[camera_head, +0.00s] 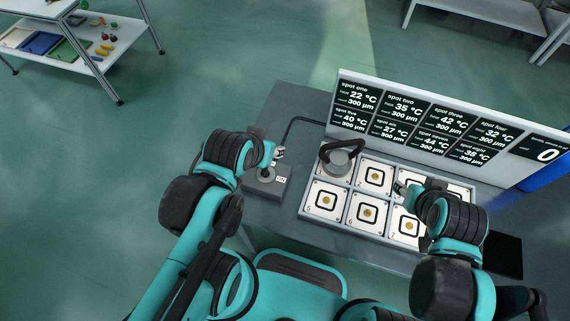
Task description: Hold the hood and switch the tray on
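The hood (336,168), a grey round piece with a black arched handle, sits on the first spot at the tray's back left. The tray (295,207) is a white panel with numbered spots, each bearing a square mark and a gold disc. A grey switch box (259,191) with a short lever stands left of the tray. My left gripper (278,154) is just behind and above the switch box; contact with the lever cannot be made out. My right gripper (399,187) is over the tray's middle right, apart from the hood. Its finger opening is too small to tell.
A display board (345,91) behind the tray shows temperatures and thicknesses per spot, and a 0 at right. A black cable (291,126) runs from the box toward the board. A black pad (503,254) lies at the right. A side table (52,10) with bins is far left.

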